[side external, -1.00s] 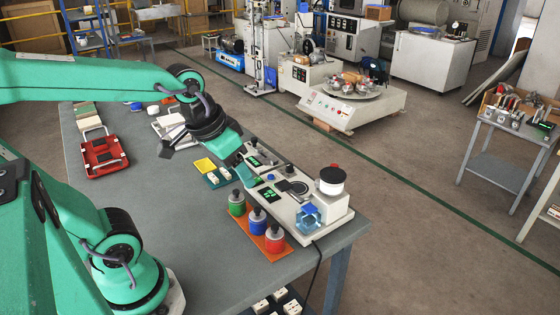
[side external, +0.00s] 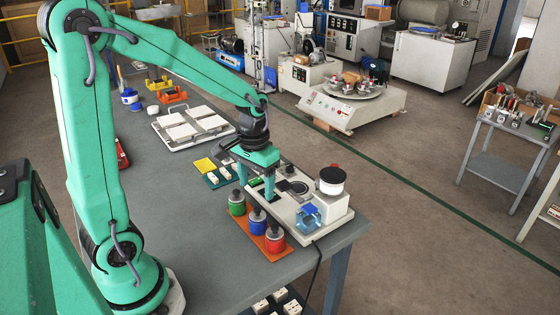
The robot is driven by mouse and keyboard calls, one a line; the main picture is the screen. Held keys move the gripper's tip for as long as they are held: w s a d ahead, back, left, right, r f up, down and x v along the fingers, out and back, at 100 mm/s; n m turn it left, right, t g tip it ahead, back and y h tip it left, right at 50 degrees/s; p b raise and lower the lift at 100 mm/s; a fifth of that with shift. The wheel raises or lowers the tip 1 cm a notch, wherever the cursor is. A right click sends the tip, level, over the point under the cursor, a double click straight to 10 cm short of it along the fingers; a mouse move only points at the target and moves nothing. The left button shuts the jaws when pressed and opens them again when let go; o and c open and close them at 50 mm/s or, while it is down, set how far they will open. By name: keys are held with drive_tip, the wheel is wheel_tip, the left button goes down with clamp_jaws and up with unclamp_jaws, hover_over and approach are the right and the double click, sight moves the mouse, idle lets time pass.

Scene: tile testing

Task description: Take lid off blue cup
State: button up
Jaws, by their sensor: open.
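The blue cup (side external: 257,223) stands in the middle of an orange tray (side external: 264,247), between a green cup (side external: 237,206) and a red cup (side external: 275,241). Each cup has a dark grey lid with a knob; the blue cup's lid (side external: 257,211) is on it.
The grey table (side external: 185,235) is clear left of the cups.

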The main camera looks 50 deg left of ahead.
sight(257, 208)
drive_tip(key=shift+a+f, duration=0.15)
drive_tip(key=shift+f, duration=3.85)
drive_tip(key=c, duration=1.1)
drive_tip(key=shift+o, duration=0.2)
drive_tip(key=shift+r, duration=0.15)
drive_tip(key=shift+r, duration=0.8)
wheel_tip(257, 208, up, 2)
drive_tip(key=shift+w+r, duration=0.1)
drive_tip(key=s+d+r, duration=0.4)
drive_tip(key=d+r, duration=0.3)
drive_tip(key=d, duration=0.4)
